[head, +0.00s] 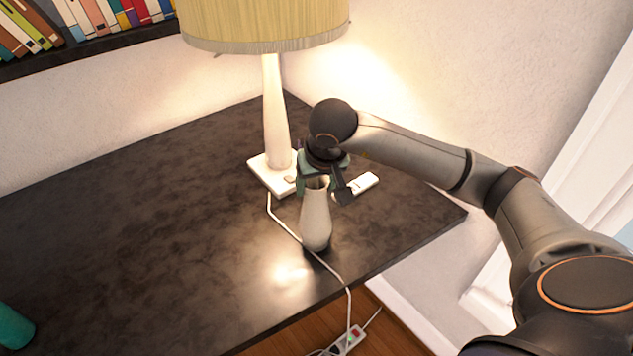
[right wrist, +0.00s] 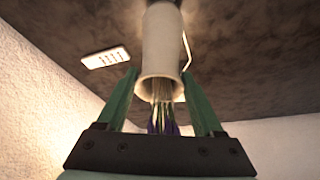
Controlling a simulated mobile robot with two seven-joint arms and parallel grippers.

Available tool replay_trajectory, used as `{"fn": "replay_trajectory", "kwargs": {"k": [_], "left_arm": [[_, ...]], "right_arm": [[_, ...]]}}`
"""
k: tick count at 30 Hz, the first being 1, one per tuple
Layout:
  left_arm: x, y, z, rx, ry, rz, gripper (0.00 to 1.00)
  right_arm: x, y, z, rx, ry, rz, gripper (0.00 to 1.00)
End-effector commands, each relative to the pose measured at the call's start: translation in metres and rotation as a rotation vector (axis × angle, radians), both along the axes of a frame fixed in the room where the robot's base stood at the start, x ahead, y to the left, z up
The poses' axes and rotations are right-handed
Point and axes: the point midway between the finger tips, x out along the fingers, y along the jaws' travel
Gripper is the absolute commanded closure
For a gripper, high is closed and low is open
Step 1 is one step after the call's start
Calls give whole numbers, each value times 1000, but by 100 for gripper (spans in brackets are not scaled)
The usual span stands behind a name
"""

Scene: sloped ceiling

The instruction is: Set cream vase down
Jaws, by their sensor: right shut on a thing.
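The cream vase (head: 316,218) is upright over the dark table near its front right edge. My right gripper (head: 322,185) is shut on its neck from above, one finger on each side. In the right wrist view the vase (right wrist: 161,45) sits between the green fingers of the gripper (right wrist: 165,95), its mouth towards the camera. Thin stems and purple bits (right wrist: 162,115) show at the mouth. I cannot tell whether the base touches the table. My left gripper is not in view.
A lamp (head: 275,120) stands on the table (head: 150,200) behind the vase, its white cord (head: 284,227) running close by the vase. A white remote-like object (head: 362,184) lies to the right. A teal object (head: 12,326) is at lower left. The table's left part is clear.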

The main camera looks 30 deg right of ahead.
Motion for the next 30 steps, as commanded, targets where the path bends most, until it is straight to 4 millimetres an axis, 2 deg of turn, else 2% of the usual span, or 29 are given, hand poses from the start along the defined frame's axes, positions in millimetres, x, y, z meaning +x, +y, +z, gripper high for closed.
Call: {"fn": "replay_trajectory", "kwargs": {"k": [8, 9, 16, 25, 30], "left_arm": [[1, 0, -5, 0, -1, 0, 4], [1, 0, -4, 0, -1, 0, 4], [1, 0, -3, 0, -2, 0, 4], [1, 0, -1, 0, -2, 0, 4], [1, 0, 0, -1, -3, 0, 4]], "right_arm": [[1, 0, -3, 1, -4, 0, 100], [0, 0, -3, 0, -1, 0, 28], [0, 0, -3, 0, 0, 0, 2], [0, 0, -1, 0, 0, 0, 2], [-5, 2, 17, 1, -5, 0, 2]]}}
